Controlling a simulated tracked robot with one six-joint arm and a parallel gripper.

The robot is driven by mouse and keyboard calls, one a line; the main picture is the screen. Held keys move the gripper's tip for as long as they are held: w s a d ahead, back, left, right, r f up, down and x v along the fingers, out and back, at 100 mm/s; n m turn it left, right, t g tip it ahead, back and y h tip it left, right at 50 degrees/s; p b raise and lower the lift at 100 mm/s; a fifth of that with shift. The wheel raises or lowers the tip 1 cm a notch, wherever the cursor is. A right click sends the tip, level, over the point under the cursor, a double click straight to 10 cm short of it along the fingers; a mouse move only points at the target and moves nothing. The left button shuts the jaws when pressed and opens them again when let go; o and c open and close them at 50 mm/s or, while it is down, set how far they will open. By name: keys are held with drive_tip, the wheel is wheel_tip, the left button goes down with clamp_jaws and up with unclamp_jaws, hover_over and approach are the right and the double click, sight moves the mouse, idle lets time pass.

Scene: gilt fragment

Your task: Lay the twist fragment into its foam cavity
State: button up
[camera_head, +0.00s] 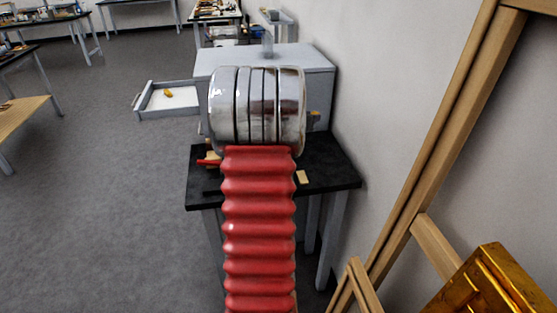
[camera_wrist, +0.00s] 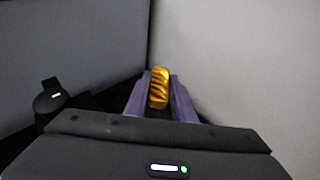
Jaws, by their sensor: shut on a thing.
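The twist fragment (camera_wrist: 159,86), a small ridged gold piece, shows in the wrist view between the two purple fingers of my gripper (camera_wrist: 158,94). My gripper is shut on it. In the head view my red and silver arm hides the gripper. An open drawer (camera_head: 138,103) sticks out to the left of a grey cabinet (camera_head: 318,60). It has a pale lining with a small gold piece (camera_head: 168,93) lying in it. I cannot make out the cavity shapes in the lining at this size.
The cabinet stands on a black table (camera_head: 335,178), with small items partly hidden by my arm. A pale wall rises close on the right. A wooden easel (camera_head: 437,130) with a gilt object (camera_head: 490,285) stands at the right front.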

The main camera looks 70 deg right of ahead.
hover_over(306, 164)
wheel_tip(306, 164, down, 14)
drive_tip(key=shift+d, duration=0.1)
idle(0.4)
drive_tip(key=shift+f, duration=1.9)
drive_tip(key=o, duration=1)
drive_tip(key=shift+f, duration=0.1)
drive_tip(key=shift+a+r, duration=0.25)
drive_tip(key=v, duration=1.1)
drive_tip(key=shift+w+a+r, duration=0.1)
drive_tip(key=shift+a, duration=0.1)
